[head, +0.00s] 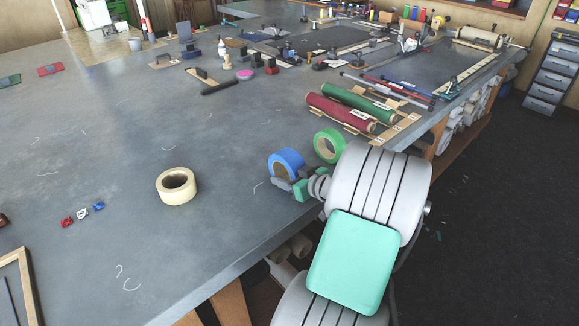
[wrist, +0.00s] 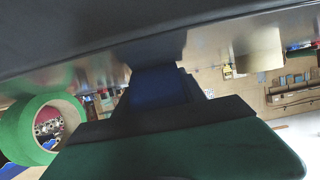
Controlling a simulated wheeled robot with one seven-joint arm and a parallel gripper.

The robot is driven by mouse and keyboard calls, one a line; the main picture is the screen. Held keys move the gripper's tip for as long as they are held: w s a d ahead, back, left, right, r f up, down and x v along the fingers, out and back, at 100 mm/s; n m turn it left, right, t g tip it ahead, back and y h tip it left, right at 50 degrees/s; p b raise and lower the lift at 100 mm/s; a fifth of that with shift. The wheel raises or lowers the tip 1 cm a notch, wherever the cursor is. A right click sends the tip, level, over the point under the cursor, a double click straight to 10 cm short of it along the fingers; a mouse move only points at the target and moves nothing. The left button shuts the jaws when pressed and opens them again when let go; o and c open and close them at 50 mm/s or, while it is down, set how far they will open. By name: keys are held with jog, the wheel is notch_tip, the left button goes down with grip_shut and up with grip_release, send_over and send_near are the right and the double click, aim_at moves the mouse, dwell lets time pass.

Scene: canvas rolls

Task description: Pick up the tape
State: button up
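Three tape rolls stand or lie on the grey table in the head view. The cream tape (head: 177,196) lies flat, left of centre. The blue tape (head: 289,158) stands on edge near the table's front edge, and the green tape (head: 329,146) stands just right of it. My gripper (head: 284,186) is low at the table edge, right beside the blue tape's near side; I cannot tell if they touch. In the wrist view the green tape (wrist: 22,130) shows at the left. Dark parts fill the middle there, and the finger gap is not clear.
Red and green canvas rolls (head: 340,112) lie behind the green tape. Small red, white and blue items (head: 83,214) and a wooden frame (head: 22,285) lie at the left. The table (head: 110,140) is largely bare around the cream tape.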

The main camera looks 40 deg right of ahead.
grip_shut()
jog(key=shift+r, duration=0.1)
dwell(0.4)
